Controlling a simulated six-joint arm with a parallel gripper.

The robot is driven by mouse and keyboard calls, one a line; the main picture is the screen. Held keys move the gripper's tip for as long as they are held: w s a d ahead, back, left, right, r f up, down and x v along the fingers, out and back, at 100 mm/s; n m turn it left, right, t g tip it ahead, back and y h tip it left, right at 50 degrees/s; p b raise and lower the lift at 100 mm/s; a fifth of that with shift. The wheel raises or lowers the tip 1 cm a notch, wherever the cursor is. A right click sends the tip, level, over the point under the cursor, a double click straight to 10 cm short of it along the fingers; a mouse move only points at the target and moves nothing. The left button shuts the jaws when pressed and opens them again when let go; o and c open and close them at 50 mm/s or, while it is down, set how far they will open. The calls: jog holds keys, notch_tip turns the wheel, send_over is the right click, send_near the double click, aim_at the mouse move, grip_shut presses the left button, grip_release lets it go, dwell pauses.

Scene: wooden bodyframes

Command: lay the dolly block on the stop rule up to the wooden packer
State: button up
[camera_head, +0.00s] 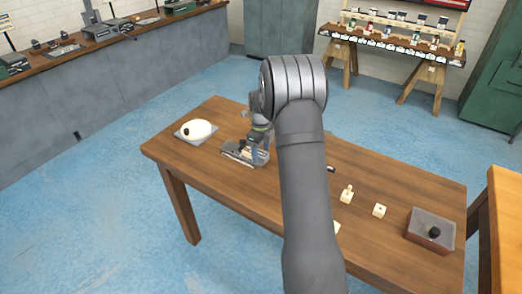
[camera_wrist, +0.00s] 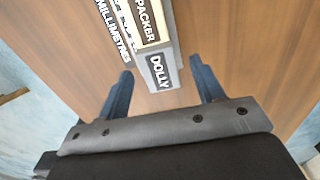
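The dolly block (camera_wrist: 160,72), a grey piece labelled DOLLY, lies in line with the wooden packer (camera_wrist: 149,22), its end right by the packer's end; I cannot tell if they touch. The packer is pale with a PACKER label, cut by the top edge. The stop rule (camera_wrist: 112,32), with MILLIMETRES lettering, runs along their left side. My gripper (camera_wrist: 161,68) is open, one blue finger on each side of the dolly block, with a gap on both sides. In the head view my gripper (camera_head: 259,147) is low over the grey fixture (camera_head: 232,154), partly hidden by my arm.
On the wooden table (camera_head: 215,185), a white rounded piece (camera_head: 199,129) on a grey plate is at left. Small cream pieces (camera_head: 346,195) (camera_head: 379,210) and a box with a black knob (camera_head: 419,222) are at right. My arm hides the table's middle.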

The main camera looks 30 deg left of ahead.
notch_tip(320, 180, up, 18)
jog(key=shift+f, duration=0.25)
dwell(0.3)
jog(key=shift+f, duration=0.1)
notch_tip(320, 180, down, 17)
jog(key=shift+f, duration=0.2)
dwell(0.5)
jog(key=shift+r, duration=0.1)
notch_tip(320, 180, up, 16)
jog(key=shift+r, duration=0.2)
dwell(0.7)
